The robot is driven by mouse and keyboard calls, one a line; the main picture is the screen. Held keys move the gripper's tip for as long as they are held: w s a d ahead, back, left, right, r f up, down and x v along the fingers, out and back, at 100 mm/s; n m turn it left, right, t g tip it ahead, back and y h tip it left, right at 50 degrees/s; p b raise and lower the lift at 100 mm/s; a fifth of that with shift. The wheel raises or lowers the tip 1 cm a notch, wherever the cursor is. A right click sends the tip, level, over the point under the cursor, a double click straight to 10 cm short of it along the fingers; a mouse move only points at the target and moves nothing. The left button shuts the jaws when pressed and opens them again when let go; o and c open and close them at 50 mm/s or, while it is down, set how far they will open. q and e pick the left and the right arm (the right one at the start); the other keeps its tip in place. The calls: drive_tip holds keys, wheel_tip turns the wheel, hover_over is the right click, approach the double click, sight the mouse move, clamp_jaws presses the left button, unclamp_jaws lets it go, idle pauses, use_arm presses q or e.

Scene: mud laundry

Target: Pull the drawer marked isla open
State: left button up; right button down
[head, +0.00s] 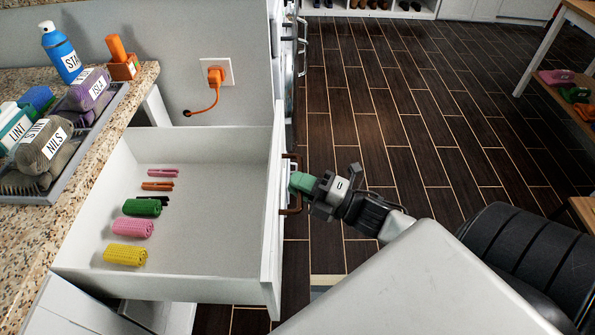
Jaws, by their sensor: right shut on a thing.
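A white drawer (273,225) stands far out from under the granite counter, its inside in full view. I see its front panel nearly edge-on, so any name marked on it cannot be read. A brown bar handle (291,211) sits on the outer face of that front. My right gripper (300,183), with green fingertips, reaches in from the right and is shut on this handle. The fingertips partly hide the handle's middle. My left gripper is not in view.
The drawer holds rolled cloths in yellow, pink and green (142,207), plus small pegs. The counter (105,140) carries a tray of labelled rolls and a blue spray can (61,52). Dark floor (420,120) is clear beyond my right arm. A shelf table (560,90) stands at right.

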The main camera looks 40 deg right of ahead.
drive_tip(key=c, duration=1.2)
unclamp_jaws()
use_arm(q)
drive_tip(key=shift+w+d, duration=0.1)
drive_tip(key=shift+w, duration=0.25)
use_arm(e)
drive_tip(key=v, duration=1.1)
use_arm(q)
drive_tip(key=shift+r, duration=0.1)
use_arm(e)
drive_tip(key=shift+w, duration=0.15)
